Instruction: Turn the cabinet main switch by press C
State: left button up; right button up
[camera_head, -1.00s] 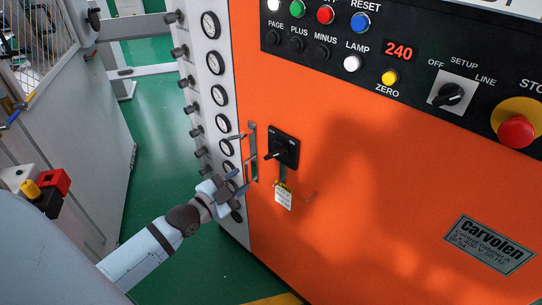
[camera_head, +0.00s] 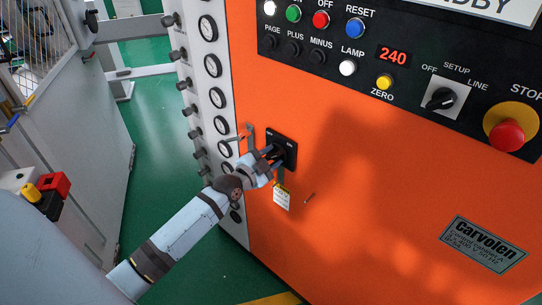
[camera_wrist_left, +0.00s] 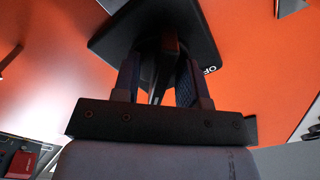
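The main switch (camera_head: 291,150) is a black plate with a black rotary handle, on the front of the orange cabinet (camera_head: 350,200). In the left wrist view the switch plate (camera_wrist_left: 112,38) fills the top middle, with part of a white label at its right. My left gripper (camera_head: 275,155) is at the switch. In the left wrist view my left gripper (camera_wrist_left: 159,65) is open, with one finger on each side of the handle (camera_wrist_left: 158,75). A gap shows at the left finger; contact at the right finger is unclear. My right gripper is not in view.
A metal hasp (camera_head: 250,138) stands left of the switch. A white and yellow tag (camera_head: 281,196) hangs below it. A gauge column (camera_head: 213,66) runs along the cabinet's left edge. A button panel (camera_head: 400,70) is above. Green floor (camera_head: 155,135) is clear at left.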

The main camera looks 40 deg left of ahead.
pick_arm(q)
grip_shut()
jog(key=shift+n, duration=0.3)
jog(key=shift+r+n+p, duration=0.1)
jog(key=shift+n+p, duration=0.7)
jog(key=shift+n, duration=0.2)
jog(key=n+p, duration=0.1)
jog(key=n, duration=0.3)
jog(key=shift+d+n+p, duration=0.1)
jog(key=shift+n+p, duration=0.2)
jog(key=shift+p, duration=0.1)
jog(key=n+p, duration=0.1)
jog(key=n, duration=0.4)
jog(key=shift+n, duration=0.3)
jog(key=n, duration=0.4)
jog(key=shift+d+n+p, duration=0.1)
jog(key=shift+n+p, duration=0.3)
jog(key=shift+n, duration=0.3)
